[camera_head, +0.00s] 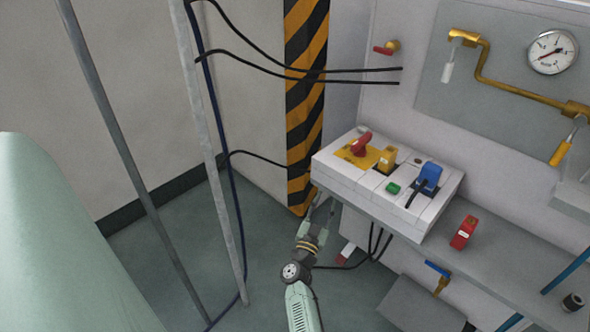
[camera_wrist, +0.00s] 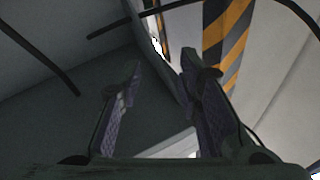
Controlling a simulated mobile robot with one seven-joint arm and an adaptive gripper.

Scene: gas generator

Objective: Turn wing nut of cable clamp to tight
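I cannot make out the cable clamp or its wing nut in either view. Black cables (camera_head: 340,71) run from the grey post across to the right and end in front of the light wall panel. A lower black cable (camera_head: 262,157) runs toward the striped pillar. My gripper (camera_head: 322,208) is low, in front of the foot of that pillar and left of the white control box. In the wrist view my gripper (camera_wrist: 160,78) has its two fingers apart with nothing between them. Black cables (camera_wrist: 45,62) also show there, beyond the fingers.
The yellow-black striped pillar (camera_head: 305,100) stands behind my gripper. The white control box (camera_head: 345,180) with red, yellow and blue switches sits on a grey shelf (camera_head: 480,262). A red block (camera_head: 464,232) is on the shelf. Upright grey posts (camera_head: 212,150) stand left.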

